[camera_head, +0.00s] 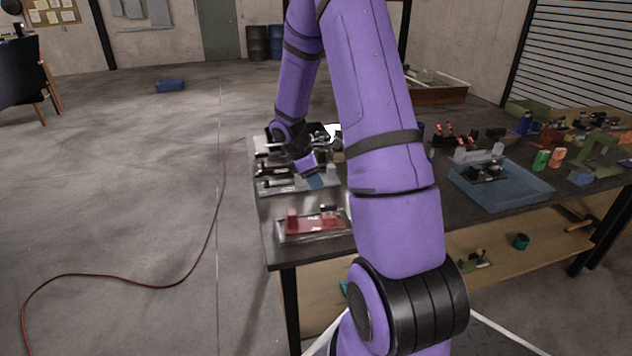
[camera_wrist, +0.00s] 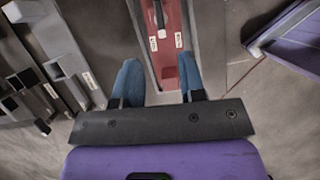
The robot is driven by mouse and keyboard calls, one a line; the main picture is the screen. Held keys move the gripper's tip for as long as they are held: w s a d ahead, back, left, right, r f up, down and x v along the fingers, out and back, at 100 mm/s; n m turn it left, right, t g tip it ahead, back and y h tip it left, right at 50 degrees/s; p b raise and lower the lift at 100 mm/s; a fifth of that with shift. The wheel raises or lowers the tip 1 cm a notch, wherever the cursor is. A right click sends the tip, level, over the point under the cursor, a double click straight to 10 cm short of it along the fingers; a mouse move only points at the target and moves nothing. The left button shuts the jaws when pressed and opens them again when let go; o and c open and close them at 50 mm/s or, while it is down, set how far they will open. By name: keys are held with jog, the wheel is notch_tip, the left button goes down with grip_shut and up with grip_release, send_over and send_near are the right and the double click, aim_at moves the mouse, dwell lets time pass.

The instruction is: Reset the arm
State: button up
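My purple arm reaches from the lower right over the left part of the dark workbench (camera_head: 375,228) in the head view. A red fixture on a metal plate (camera_head: 315,223) sits at the bench's front left corner. In the wrist view the red fixture (camera_wrist: 170,42) shows beyond and between the fingers, apparently below them.
Grey metal fixtures (camera_head: 285,186) stand just behind the red one, close to my gripper. A blue tray (camera_head: 520,197) with a dark part is to the right, among several bottles and tools. A red cable (camera_head: 205,245) lies on the open floor at left.

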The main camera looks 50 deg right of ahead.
dwell(0.4)
jog(key=s+a+r+m+t, duration=0.2)
jog(key=s+a+r+m, duration=0.1)
jog(key=a+r, duration=0.55)
jog(key=s+a+r+m+t, duration=0.2)
jog(key=a+r, duration=0.3)
jog(key=r, duration=0.6)
jog(key=s+a+r+m+t+y, duration=0.1)
jog(key=s+a+r+m+t, duration=0.1)
jog(key=s+a+r, duration=0.2)
jog(key=s+a+r+m+t+y, duration=0.2)
jog(key=s+a+r, duration=0.3)
jog(key=s+a, duration=0.4)
jog(key=s+m, duration=0.1)
jog(key=s, duration=0.2)
jog(key=shift+s+a+r+m+y, duration=0.25)
jog(key=shift+a+r+m+y, duration=0.05)
jog(key=shift+a, duration=0.1)
